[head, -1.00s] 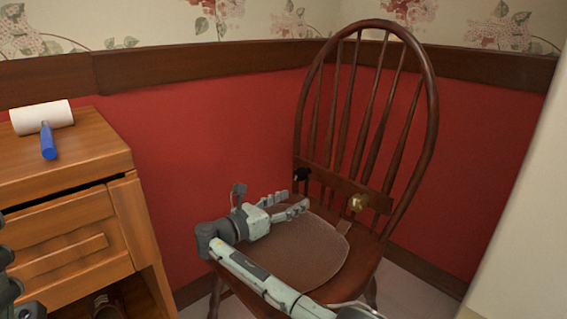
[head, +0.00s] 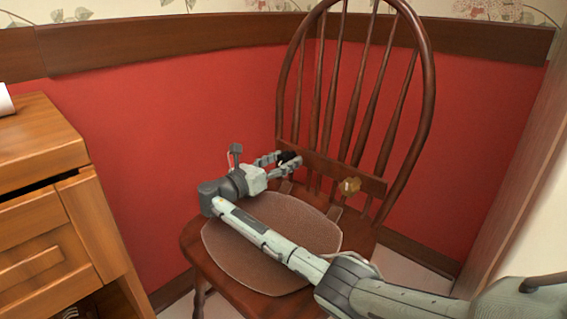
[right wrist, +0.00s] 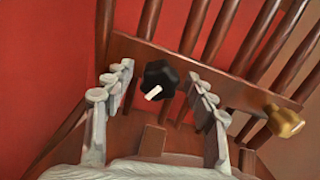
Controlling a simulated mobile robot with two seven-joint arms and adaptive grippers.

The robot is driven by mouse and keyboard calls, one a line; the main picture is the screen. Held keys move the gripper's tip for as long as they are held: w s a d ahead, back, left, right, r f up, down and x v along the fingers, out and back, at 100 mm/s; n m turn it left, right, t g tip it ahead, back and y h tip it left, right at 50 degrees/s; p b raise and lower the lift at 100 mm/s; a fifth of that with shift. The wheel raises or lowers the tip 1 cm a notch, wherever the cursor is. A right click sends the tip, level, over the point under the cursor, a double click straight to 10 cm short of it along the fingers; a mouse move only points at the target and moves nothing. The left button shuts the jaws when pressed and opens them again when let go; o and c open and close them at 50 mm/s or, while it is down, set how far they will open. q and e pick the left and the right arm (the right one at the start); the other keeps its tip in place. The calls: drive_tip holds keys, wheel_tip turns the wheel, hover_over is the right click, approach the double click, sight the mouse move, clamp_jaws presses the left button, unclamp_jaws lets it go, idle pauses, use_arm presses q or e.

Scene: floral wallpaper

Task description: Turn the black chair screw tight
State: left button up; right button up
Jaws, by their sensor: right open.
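The black chair screw (head: 287,157) sits at the left end of the crossbar on the wooden chair's back (head: 330,172). In the right wrist view the black screw (right wrist: 160,77) is a lobed knob with a white mark, lying between the two fingers. My right gripper (head: 279,160) is open, with one finger on each side of the knob. In the right wrist view the gripper (right wrist: 158,92) shows a gap between each finger and the knob. A brass-coloured screw (head: 349,186) sits at the crossbar's right end. My left gripper is not in view.
The chair seat carries a brown cushion (head: 270,245), with my right arm reaching over it. A wooden drawer cabinet (head: 50,210) stands at the left. A red wall (head: 180,150) is close behind the chair. A pale panel borders the right side.

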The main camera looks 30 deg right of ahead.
drive_tip(key=c, duration=1.2)
drive_tip(key=shift+o, duration=0.2)
drive_tip(key=shift+m, duration=0.3)
